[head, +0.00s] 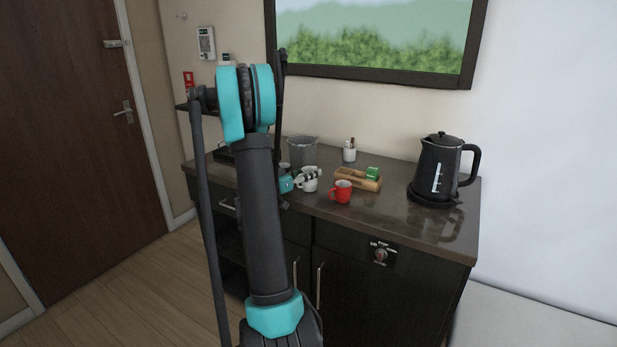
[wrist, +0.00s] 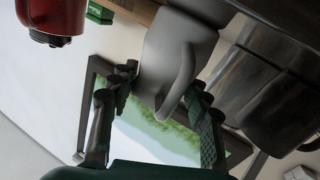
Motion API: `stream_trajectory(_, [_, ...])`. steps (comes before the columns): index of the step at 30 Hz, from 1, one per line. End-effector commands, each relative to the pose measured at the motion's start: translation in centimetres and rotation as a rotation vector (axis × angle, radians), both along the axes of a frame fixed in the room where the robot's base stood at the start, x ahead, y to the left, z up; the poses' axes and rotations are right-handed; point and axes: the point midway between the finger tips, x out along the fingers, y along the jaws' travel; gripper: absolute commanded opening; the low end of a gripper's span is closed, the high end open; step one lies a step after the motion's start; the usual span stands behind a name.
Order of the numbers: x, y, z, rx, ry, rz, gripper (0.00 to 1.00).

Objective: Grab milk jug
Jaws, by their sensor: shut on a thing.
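The milk jug (head: 309,186) is small and white and stands at the front of the dark counter, partly hidden by my gripper (head: 299,178). The wrist view shows the jug (wrist: 172,45) tilted in the picture, with its handle towards the camera. My gripper's two fingers (wrist: 160,85) are on either side of the jug's handle and shut on it. In the head view my arm hides part of the counter left of the jug. I cannot tell whether the jug's base touches the counter.
A red mug (head: 341,192) stands close to the right of the jug. Behind it is a wooden tray (head: 345,181) with a green item (head: 372,173). A grey bucket (head: 302,151) stands behind the jug. A black kettle (head: 436,168) stands at the right end; counter between is clear.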

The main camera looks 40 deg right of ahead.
Motion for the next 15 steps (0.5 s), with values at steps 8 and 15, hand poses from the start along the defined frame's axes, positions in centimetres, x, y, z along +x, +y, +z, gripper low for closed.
stream_trajectory(8, [0.0,0.0,0.9,0.001,0.0,-0.001,0.0])
stream_trajectory(15, [-0.1,0.0,3.0,0.001,0.0,0.0,0.0])
